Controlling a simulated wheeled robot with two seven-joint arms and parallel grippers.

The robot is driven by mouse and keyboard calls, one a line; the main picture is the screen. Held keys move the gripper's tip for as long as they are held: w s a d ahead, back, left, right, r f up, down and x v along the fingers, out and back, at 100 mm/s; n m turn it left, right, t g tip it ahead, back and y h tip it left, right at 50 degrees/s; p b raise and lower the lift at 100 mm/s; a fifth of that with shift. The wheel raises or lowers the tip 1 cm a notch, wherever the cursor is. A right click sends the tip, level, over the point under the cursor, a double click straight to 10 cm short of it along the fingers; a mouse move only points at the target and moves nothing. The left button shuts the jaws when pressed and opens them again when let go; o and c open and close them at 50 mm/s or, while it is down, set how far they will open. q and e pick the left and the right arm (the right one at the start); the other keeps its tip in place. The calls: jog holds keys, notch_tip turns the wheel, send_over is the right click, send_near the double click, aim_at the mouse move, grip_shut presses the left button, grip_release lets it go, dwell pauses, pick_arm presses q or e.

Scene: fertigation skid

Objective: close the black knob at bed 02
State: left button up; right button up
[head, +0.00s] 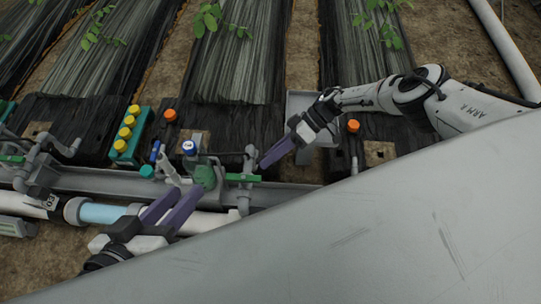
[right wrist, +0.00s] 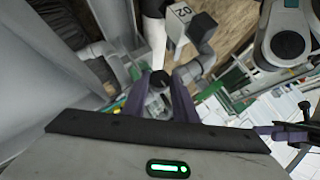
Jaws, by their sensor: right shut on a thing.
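My right gripper (head: 266,161) reaches in from the right to the pipework at the front edge of the beds. In the right wrist view its two purple fingers (right wrist: 160,92) stand either side of a small black knob (right wrist: 158,79) on a grey fitting, and they are shut on it. The gripper hides this knob in the head view. A white tag reading 02 (right wrist: 180,14) is just beyond, beside another black-topped grey fitting (right wrist: 201,27). My left gripper (head: 172,210) is at the lower left, its purple fingers apart and empty, over the white pipe.
A green lever (head: 243,178) sits left of my right fingertips. A blue-and-white cap (head: 189,147), a green rack with yellow caps (head: 127,133) and orange caps (head: 170,115) stand along the beds. A large grey surface fills the lower right.

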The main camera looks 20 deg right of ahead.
jog(key=shift+w, duration=0.15)
dwell(0.4)
jog(key=o, duration=1.1)
pick_arm(q)
jog(key=shift+a+f+y+p, duration=0.3)
jog(key=shift+a+f+p, duration=0.1)
jog(key=shift+f+p, duration=0.4)
pick_arm(e)
jog(key=v, duration=1)
jog(key=shift+d+r, duration=0.1)
